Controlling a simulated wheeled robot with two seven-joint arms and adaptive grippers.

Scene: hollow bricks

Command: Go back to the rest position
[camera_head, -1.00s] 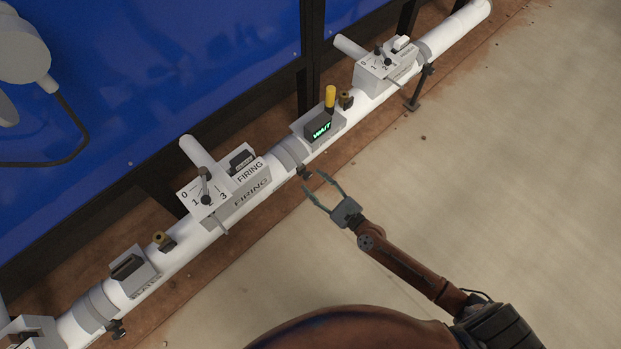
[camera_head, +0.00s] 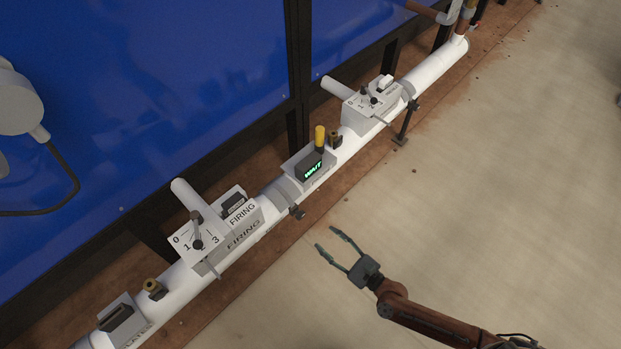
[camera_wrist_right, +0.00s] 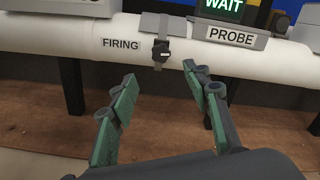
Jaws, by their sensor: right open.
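My right gripper (camera_head: 334,246) is open and empty, held over the pale floor in front of the white pipe (camera_head: 174,287). In the right wrist view its two green fingers (camera_wrist_right: 158,105) are spread apart, with nothing between them. The pipe (camera_wrist_right: 140,35) crosses the top of that view, a gap beyond the fingertips. My left gripper does not show in either view.
The floor (camera_head: 480,180) to the right is clear.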

